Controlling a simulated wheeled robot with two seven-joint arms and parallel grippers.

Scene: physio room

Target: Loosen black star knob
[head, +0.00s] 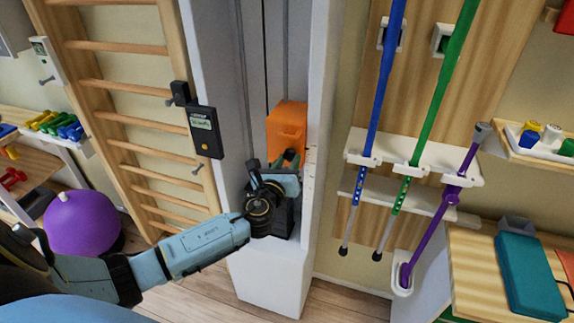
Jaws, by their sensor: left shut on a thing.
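My left arm comes in from the lower left and reaches into the tall pale upright column (317,150). My left gripper (288,160) is at the front of an orange block (288,120) set in the column's channel. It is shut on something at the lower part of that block. The black star knob cannot be made out; my gripper and wrist cover the spot where the fingers close. My right gripper is not in view.
Wooden wall bars (125,83) with a dark display box (205,132) stand left of the column. A purple ball (80,222) lies at lower left.

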